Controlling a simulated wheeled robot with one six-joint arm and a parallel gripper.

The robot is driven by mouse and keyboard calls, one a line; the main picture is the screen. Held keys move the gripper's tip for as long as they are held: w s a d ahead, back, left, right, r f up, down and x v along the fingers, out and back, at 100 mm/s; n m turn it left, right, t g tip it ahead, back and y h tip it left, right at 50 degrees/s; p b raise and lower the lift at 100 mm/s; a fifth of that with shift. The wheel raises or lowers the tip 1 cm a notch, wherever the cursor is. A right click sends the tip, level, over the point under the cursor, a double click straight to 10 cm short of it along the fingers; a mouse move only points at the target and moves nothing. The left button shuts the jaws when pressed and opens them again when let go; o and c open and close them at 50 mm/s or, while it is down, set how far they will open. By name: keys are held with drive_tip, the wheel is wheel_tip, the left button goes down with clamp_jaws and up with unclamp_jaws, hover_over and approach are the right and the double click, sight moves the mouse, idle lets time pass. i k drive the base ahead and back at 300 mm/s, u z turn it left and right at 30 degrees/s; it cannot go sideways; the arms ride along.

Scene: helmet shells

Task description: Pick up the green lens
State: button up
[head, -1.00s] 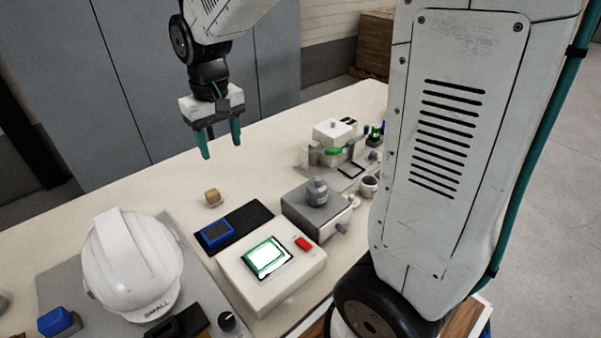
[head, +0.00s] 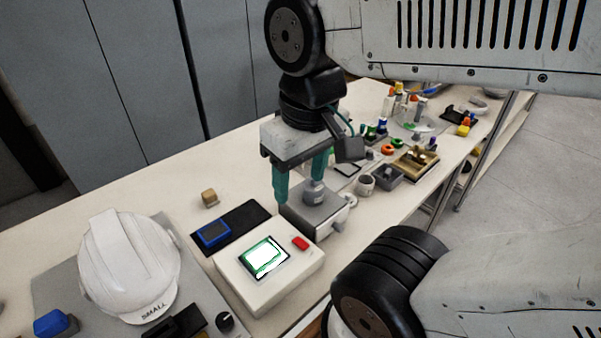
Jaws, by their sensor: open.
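A pale green, clear-looking piece (head: 420,127) lies among small parts toward the back right of the bench; it may be the green lens, but it is too small to be sure. My gripper (head: 300,192) is open and points down in the middle of the bench, well to the left of that piece. Its teal fingers are apart and appear in front of or over the grey box (head: 322,213) with its round grey knob (head: 314,190). I cannot tell if they touch it. The white fixture behind my gripper is mostly hidden.
A white helmet (head: 128,265) stands at left. A white box with a lit green-edged screen and red button (head: 300,243) is in front. A blue block on a black mat (head: 245,217), a wooden cube (head: 209,197), a grey cup (head: 366,183) and a tan tray (head: 428,167) are around. The left rear bench is clear.

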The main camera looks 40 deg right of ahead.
sight(264, 254)
drive_tip(key=k, duration=1)
drive_tip(key=u, duration=1.6)
drive_tip(key=i, duration=0.95)
drive_tip(key=z, duration=1.15)
